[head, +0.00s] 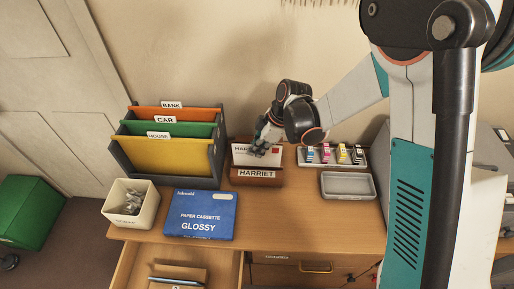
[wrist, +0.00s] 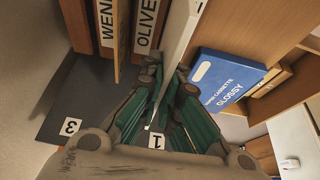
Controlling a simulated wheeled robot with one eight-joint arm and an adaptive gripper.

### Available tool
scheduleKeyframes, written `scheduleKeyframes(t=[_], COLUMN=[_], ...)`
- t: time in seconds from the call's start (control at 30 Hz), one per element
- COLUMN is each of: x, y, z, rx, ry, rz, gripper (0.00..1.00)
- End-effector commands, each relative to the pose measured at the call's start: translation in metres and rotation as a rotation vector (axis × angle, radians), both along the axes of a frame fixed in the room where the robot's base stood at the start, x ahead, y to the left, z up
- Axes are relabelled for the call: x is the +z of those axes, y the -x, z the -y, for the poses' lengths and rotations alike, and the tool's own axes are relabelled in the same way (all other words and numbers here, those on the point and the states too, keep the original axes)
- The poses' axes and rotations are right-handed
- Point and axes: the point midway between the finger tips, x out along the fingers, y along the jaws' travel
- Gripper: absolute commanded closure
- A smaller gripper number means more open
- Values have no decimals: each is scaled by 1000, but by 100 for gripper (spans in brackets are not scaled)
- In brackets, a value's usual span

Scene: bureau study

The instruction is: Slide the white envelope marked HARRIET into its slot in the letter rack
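The white envelope (head: 243,158) stands upright at the letter rack in the head view, with "HAR" and a red stamp showing. Its lower part is hidden behind the rack's brown front panel labelled HARRIET (head: 257,173). My gripper (head: 262,147) is at its upper right. In the wrist view the envelope (wrist: 180,40) is seen nearly edge-on between the fingers of my gripper (wrist: 168,85), which look closed on it. Rack dividers labelled WENDY (wrist: 107,22) and OLIVE (wrist: 146,24) stand beside it. How deep the envelope sits is hidden.
A grey file holder (head: 185,182) with coloured folders stands left of the rack. A blue paper box (head: 200,214) and a white bin (head: 145,220) lie in front. An ink-cartridge tray (head: 331,164) and an empty grey tray (head: 348,185) are right. A drawer (head: 130,270) is open below.

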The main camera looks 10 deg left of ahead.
Motion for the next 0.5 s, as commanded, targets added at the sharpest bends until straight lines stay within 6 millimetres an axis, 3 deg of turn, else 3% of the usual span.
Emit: scheduleKeyframes(t=[0.5], x=[-11], y=[0], z=[0], rx=[0], ry=[0], rz=[0], gripper=[100])
